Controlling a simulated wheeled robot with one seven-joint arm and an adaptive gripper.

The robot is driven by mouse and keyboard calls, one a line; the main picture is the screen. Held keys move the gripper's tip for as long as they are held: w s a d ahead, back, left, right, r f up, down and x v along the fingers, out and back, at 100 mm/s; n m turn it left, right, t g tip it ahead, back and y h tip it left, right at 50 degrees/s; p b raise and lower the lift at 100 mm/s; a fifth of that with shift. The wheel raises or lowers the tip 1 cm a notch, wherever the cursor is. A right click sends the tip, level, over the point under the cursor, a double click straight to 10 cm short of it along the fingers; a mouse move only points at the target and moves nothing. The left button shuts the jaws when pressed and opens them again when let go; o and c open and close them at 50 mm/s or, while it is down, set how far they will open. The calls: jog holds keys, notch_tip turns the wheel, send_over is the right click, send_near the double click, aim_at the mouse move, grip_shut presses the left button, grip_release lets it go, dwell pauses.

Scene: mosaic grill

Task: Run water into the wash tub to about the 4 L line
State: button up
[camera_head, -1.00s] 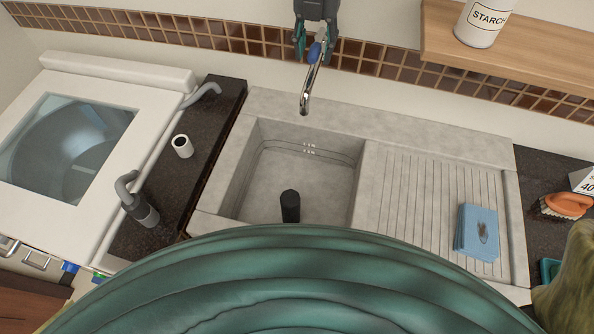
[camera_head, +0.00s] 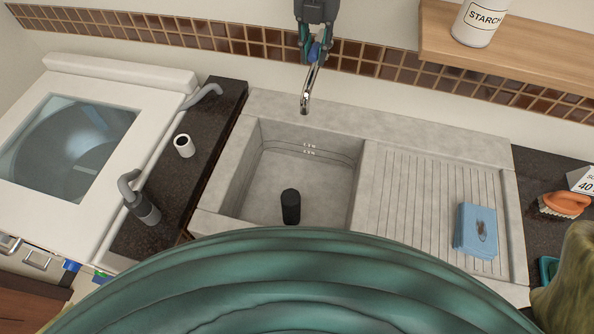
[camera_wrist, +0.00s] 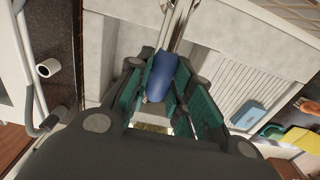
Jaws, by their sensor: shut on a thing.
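The stone wash tub (camera_head: 235,205) stands in the middle of the head view, with level lines on its back wall. A dark cylinder (camera_head: 290,207) stands in it near the front. I see no water in the tub and no stream from the chrome spout (camera_head: 305,100). My gripper (camera_head: 314,50) is at the tap above the tub's back edge. It is shut on the tap's blue handle (camera_wrist: 160,75), which sits between the teal fingers in the wrist view. The fingers partly hide the handle in the head view.
A ribbed drainboard (camera_head: 410,200) with blue cloths (camera_head: 475,230) lies right of the tub. A washing machine (camera_head: 20,190), a grey hose (camera_head: 140,205) and a white cup (camera_head: 184,146) are at left. A wooden shelf (camera_head: 530,50) holds a starch jar (camera_head: 480,22). A large teal ribbed shape (camera_head: 290,280) blocks the front.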

jog(key=shift+r, duration=0.2)
jog(key=shift+w+r+p, duration=0.15)
jog(key=shift+r+p, duration=0.2)
jog(key=shift+p, duration=0.1)
jog(key=shift+w+d+r+p, duration=0.1)
jog(key=shift+w+r+p, duration=0.25)
jog(key=shift+r+p, duration=0.4)
jog(key=shift+w+d+r+p, duration=0.1)
jog(key=shift+w+r+p, duration=0.2)
jog(key=shift+r+p, duration=0.4)
jog(key=shift+s+f, duration=0.1)
jog(key=shift+f, duration=0.05)
dwell(5.8)
